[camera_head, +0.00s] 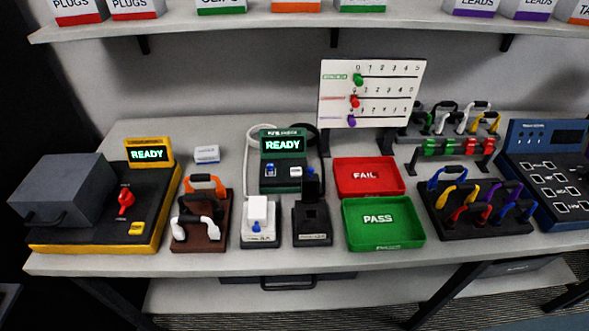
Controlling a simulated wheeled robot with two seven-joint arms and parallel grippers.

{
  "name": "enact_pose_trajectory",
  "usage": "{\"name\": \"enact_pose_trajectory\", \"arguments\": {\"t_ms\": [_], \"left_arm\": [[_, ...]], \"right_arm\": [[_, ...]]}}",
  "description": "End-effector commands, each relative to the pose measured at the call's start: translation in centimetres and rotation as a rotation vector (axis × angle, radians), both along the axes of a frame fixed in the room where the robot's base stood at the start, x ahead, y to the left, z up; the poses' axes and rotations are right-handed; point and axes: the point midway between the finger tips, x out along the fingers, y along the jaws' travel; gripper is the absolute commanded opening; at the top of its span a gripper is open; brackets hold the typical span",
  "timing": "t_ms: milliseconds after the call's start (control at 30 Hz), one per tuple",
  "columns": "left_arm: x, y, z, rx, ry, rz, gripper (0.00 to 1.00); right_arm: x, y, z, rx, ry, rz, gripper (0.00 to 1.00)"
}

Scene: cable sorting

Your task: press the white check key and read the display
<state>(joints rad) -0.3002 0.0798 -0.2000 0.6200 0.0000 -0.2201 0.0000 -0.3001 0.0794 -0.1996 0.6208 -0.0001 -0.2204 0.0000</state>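A green tester (283,158) stands in the middle of the table. Its display (283,145) reads READY in light green letters. Below the display are a white key (295,172) on the right and a blue part (271,170) on the left. Lettering on the keys is too small to read. A white block (261,232) with a white plug-like piece and a black block (312,222) with a black piece stand in front of the tester, joined to it by cables. Neither of my grippers shows in this view.
A yellow-and-black machine (147,150), also reading READY, stands at left beside a brown rack (205,243). Red FAIL (367,196) and green PASS (383,243) trays lie right of the tester. A counter board (370,70) stands behind; a cable rack (480,222) and blue device (580,215) are at right.

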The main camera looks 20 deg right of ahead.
Motion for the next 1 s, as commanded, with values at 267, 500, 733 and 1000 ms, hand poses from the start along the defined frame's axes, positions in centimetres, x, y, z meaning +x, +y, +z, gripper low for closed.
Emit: {"name": "enact_pose_trajectory", "arguments": {"t_ms": [267, 500, 733, 1000], "left_arm": [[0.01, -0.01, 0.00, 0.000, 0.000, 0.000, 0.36], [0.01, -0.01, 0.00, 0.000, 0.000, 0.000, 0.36], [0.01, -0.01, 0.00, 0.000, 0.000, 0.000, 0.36], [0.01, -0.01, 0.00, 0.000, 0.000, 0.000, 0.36]], "right_arm": [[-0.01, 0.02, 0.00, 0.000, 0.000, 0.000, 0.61], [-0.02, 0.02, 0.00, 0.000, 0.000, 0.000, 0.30], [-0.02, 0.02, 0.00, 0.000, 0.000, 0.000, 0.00], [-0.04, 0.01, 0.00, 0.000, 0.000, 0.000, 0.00]]}}
